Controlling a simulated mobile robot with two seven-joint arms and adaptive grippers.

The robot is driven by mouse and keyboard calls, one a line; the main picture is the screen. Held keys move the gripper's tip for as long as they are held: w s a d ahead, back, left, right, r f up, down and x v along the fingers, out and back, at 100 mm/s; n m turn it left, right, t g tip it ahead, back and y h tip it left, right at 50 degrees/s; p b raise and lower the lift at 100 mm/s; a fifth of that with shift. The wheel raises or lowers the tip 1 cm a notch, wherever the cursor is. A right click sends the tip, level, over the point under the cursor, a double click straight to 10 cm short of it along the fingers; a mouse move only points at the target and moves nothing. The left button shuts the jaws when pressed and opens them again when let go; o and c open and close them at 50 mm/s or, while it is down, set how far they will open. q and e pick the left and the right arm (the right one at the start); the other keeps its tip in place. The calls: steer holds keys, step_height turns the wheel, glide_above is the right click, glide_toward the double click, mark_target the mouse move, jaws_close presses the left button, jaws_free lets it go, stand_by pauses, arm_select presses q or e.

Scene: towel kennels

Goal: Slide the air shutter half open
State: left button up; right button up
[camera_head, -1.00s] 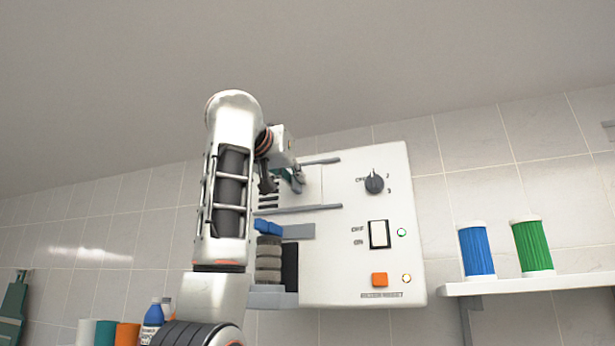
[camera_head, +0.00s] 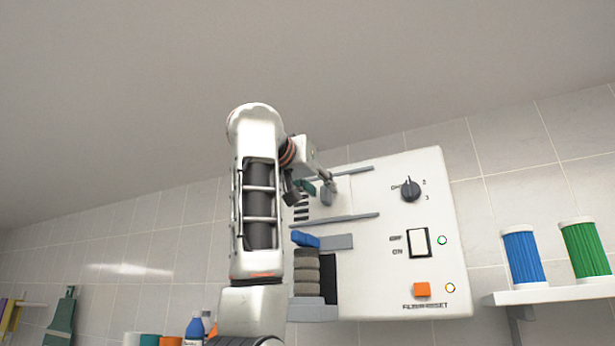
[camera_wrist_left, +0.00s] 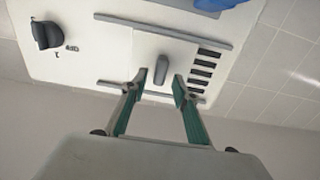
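The air shutter (camera_head: 343,200) is a pale plate between two grey rails on the white wall panel (camera_head: 385,255). Its grey knob (camera_wrist_left: 162,62) shows in the left wrist view. Several dark vent slots (camera_wrist_left: 206,70) lie uncovered beside the plate, and also show in the head view (camera_head: 301,208). My left gripper (camera_head: 318,190) is at the shutter. In the left wrist view its green-sided fingers (camera_wrist_left: 161,80) are apart, one tip toward each side of the knob, with gaps visible; firm contact cannot be told. My right gripper is not in view.
The panel also carries a dial (camera_head: 411,190), a white rocker switch (camera_head: 418,243), an orange button (camera_head: 422,289) and a stack of grey rolls (camera_head: 306,272). A shelf (camera_head: 550,292) with blue and green cylinders is at right. Bottles and tools are at lower left.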

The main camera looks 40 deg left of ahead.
arm_select(q)
steer(key=v, duration=1)
steer(key=shift+s, duration=0.3)
steer(key=shift+f, duration=0.1)
